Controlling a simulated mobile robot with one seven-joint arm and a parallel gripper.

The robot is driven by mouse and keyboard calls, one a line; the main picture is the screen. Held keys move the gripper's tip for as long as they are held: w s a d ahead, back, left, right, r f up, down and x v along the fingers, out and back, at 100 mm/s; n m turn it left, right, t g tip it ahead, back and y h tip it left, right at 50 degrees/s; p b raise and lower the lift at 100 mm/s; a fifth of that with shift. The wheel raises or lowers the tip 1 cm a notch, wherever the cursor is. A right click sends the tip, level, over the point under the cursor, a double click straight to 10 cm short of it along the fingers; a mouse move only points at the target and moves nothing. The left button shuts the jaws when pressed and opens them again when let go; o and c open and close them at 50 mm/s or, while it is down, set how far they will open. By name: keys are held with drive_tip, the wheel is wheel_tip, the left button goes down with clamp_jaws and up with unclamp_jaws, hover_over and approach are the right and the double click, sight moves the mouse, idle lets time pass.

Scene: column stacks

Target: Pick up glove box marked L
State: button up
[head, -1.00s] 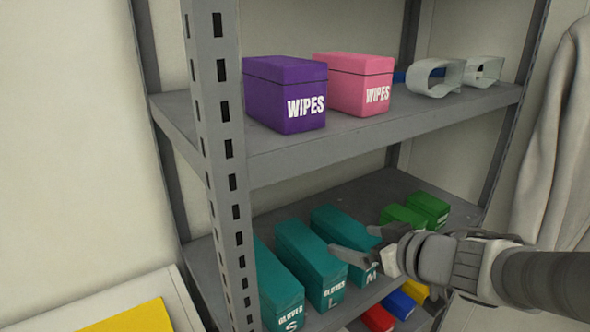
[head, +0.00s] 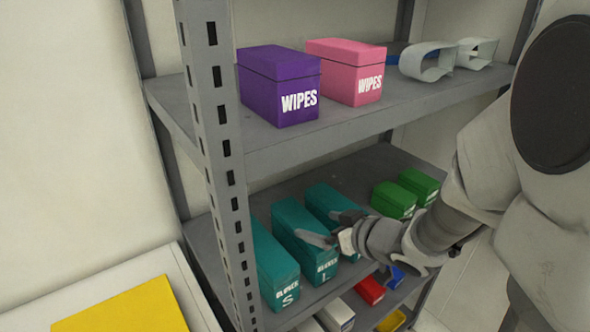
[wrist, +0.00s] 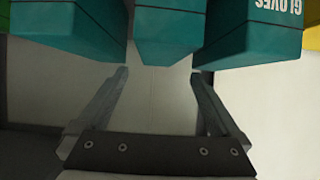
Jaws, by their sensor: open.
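The teal glove box marked L (head: 298,251) stands on the lower shelf, between the teal box marked S (head: 275,262) and another teal box (head: 324,196) on its right, whose label my gripper hides. My gripper (head: 318,225) is open at the front of the L box. One finger overlaps the L box's front in the head view; the other is over the right-hand teal box. In the wrist view, my open, empty gripper (wrist: 158,75) points at a middle teal box (wrist: 175,35), seemingly the L box, with a teal box on each side. I see no contact.
Two green boxes (head: 393,198) stand to the right on the same shelf. Purple (head: 275,85) and pink (head: 345,70) wipes boxes are on the shelf above. The grey shelf post (head: 218,120) rises left of the glove boxes. Coloured boxes (head: 369,290) lie on a shelf below.

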sight(296, 220)
drive_tip(key=shift+w+a+f+p, duration=0.2)
drive_tip(key=shift+w+p, duration=0.1)
drive_tip(key=shift+p, duration=0.35)
drive_tip(key=b+x, duration=0.1)
drive_tip(key=x, duration=0.9)
drive_tip(key=shift+s+f+b, duration=0.1)
drive_tip(key=shift+f+b, duration=0.15)
drive_tip(key=shift+b, duration=0.05)
drive_tip(key=shift+d, duration=0.1)
clamp_jaws()
